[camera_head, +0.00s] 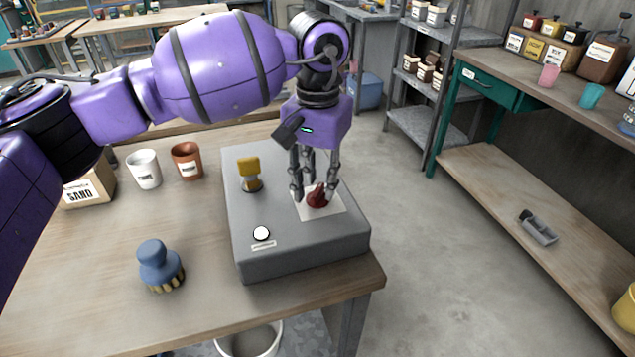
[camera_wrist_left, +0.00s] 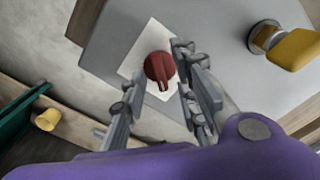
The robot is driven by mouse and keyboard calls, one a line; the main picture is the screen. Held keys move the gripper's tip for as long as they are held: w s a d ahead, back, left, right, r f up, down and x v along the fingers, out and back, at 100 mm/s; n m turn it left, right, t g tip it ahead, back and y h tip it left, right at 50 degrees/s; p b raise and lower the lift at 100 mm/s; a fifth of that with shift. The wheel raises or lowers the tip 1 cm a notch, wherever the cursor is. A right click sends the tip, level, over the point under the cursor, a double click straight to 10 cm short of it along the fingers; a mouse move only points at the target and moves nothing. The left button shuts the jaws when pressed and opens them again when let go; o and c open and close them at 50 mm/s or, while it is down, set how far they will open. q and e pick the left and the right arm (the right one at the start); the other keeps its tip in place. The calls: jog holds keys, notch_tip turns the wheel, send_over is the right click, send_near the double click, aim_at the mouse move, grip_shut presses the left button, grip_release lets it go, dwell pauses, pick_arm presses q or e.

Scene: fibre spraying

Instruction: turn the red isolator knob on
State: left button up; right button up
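The red isolator knob (camera_head: 317,197) sits on a white plate (camera_head: 331,209) on top of a grey box (camera_head: 290,260). In the left wrist view the red knob (camera_wrist_left: 159,68) shows between and just beyond the fingers, its ridge pointing toward the lower part of the picture. My left gripper (camera_head: 315,197) points down over the knob with its fingers apart, one on each side. In the left wrist view the left gripper (camera_wrist_left: 152,80) is open; the right-hand finger looks close to the knob, but I cannot tell whether it touches. My right gripper is not in view.
A yellow handle (camera_head: 249,172) and a white button (camera_head: 261,233) are on the same box. A blue brush (camera_head: 158,265), white cup (camera_head: 145,169), brown cup (camera_head: 187,160) and sand box (camera_head: 88,188) stand on the wooden table (camera_head: 205,300). A bucket (camera_head: 250,343) is below the front edge.

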aim_at(318, 189)
pick_arm(q)
notch_tip(318, 189, up, 11)
jog(key=shift+r, duration=0.2)
jog(key=shift+f, duration=0.1)
